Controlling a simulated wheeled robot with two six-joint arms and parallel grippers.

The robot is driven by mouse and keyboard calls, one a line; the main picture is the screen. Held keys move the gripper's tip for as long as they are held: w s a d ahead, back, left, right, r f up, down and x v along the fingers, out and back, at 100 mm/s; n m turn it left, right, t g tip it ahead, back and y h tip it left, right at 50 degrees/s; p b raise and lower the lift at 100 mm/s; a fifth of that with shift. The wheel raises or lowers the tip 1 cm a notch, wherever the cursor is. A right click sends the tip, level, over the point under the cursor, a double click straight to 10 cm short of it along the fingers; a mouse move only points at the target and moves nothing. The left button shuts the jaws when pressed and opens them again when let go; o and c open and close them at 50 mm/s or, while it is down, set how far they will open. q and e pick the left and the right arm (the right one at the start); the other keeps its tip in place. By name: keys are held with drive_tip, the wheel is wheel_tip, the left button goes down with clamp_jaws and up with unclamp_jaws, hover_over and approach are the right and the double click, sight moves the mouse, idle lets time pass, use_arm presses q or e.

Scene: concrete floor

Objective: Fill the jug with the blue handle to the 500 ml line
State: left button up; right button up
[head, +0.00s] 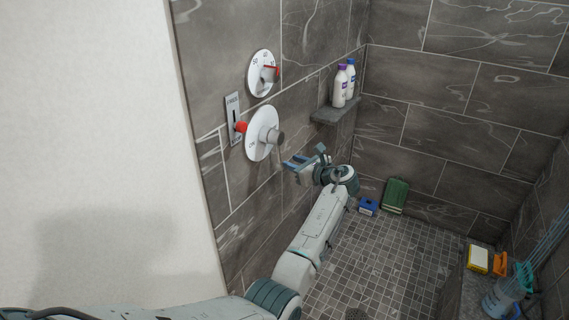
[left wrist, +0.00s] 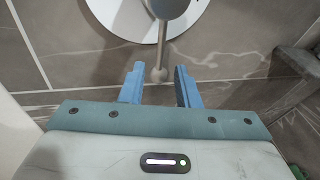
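No jug with a blue handle can be made out for certain. A bluish see-through vessel (head: 496,302) with teal parts stands at the lower right edge, partly cut off. On the left wall is a round white valve plate (head: 258,145) with a grey knob (head: 275,137). In the left wrist view a thin metal lever (left wrist: 160,52) with a rounded tip hangs from that knob. My left gripper (head: 290,164) is open just below and right of the knob. Its blue fingers (left wrist: 160,80) stand either side of the lever tip, with gaps showing. My right gripper is out of view.
Above are a dial with a red pointer (head: 261,74) and a slider plate (head: 233,108) with a red knob. A corner shelf (head: 335,112) holds two bottles. Blue (head: 368,206) and green (head: 396,195) items lie by the back wall. Yellow (head: 478,260) and orange (head: 500,264) items sit right.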

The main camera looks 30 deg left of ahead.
use_arm(q)
drive_tip(key=v, duration=0.2)
drive_tip(key=shift+s+d, duration=0.1)
drive_tip(key=shift+d, duration=0.15)
idle(0.8)
idle(0.5)
